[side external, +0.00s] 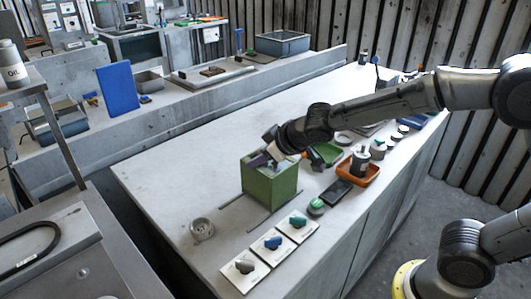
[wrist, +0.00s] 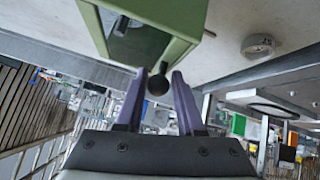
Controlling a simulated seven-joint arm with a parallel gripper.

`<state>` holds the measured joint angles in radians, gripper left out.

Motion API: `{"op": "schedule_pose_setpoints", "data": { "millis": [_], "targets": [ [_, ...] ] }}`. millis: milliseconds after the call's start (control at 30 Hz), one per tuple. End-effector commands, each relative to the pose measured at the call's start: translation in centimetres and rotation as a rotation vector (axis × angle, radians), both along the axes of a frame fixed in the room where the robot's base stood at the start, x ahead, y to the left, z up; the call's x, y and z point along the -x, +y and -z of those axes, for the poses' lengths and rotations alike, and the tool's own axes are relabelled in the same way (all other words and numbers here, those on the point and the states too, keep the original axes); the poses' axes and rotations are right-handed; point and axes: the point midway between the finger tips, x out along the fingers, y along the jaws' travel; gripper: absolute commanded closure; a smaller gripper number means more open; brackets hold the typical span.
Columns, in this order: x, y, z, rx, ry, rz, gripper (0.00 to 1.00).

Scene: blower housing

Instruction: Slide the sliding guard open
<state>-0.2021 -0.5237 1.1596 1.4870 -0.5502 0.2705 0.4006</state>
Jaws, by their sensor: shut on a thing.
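The green blower housing (side external: 269,190) stands on the grey bench, and part of it shows at the top of the wrist view (wrist: 170,12). It has an open side with a dark interior (wrist: 140,45). My gripper (side external: 264,160) is at the top of the housing. In the wrist view its two purple fingers (wrist: 158,78) are on either side of a dark round knob (wrist: 158,86) at the housing's edge, shut on it. I cannot clearly tell the sliding guard from the housing, or how far open it is; my wrist hides part of the top.
Three white plates with coloured knobs (side external: 272,243) lie in front of the housing. A round grey dish (side external: 202,229) is at left.

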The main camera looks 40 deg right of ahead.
Motion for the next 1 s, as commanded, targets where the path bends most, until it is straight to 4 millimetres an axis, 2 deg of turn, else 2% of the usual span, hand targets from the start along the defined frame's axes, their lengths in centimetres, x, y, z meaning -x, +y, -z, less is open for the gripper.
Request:
{"op": "schedule_pose_setpoints", "data": {
  "millis": [100,300,433,733,767,900,1000],
  "targets": [
    [-0.1,2.9,-0.3,0.002,-0.013,-0.011,1.0],
    [-0.1,6.3,-0.3,0.0,-0.013,-0.008,1.0],
    [-0.1,7.1,-0.3,-0.001,-0.014,-0.003,1.0],
    [-0.1,7.2,-0.3,-0.001,-0.014,-0.001,1.0],
    [-0.1,7.1,-0.3,-0.001,-0.014,-0.001,0.62],
    [-0.1,7.1,-0.2,-0.001,-0.012,-0.001,0.39],
    [0.0,7.1,-0.2,-0.002,-0.01,-0.001,0.39]
  ]
}}
